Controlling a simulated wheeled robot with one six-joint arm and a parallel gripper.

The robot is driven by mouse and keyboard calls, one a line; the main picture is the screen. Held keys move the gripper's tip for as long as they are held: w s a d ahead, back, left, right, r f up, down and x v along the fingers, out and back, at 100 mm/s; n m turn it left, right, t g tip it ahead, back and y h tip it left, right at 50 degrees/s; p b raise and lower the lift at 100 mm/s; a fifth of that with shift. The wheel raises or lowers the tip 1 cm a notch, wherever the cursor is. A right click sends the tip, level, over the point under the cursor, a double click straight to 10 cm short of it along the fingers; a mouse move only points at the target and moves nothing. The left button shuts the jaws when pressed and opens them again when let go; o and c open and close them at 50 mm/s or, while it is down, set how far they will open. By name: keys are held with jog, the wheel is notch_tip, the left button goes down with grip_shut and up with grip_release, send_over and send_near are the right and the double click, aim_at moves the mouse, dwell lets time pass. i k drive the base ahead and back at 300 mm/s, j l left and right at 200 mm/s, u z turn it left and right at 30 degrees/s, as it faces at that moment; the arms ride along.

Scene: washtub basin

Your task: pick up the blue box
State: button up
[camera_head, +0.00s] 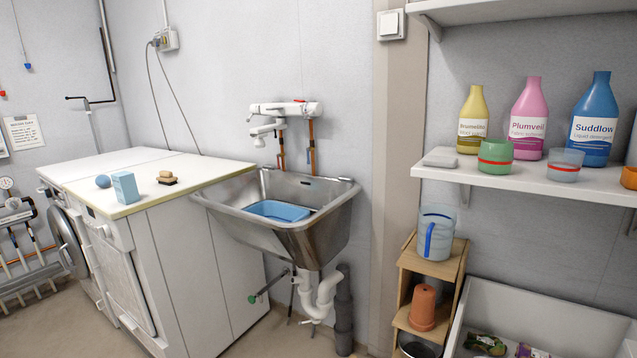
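The light blue box (125,187) stands upright on the white worktop (75,168) above the washing machines, close to its front edge. A blue ball (103,181) lies just to its left. A yellowish sponge or brush with a dark part (167,178) lies to its right, a little apart from it. My gripper does not show in the view.
A steel sink (325,225) with a blue basin (277,210) adjoins the worktop's right end, under a wall tap (285,110). At right, a shelf (520,182) holds several bottles and cups. A wooden stand (433,265) holds a jug. The worktop behind the box is clear.

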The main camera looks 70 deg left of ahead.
aim_at(125, 182)
jog(key=u, duration=3.05)
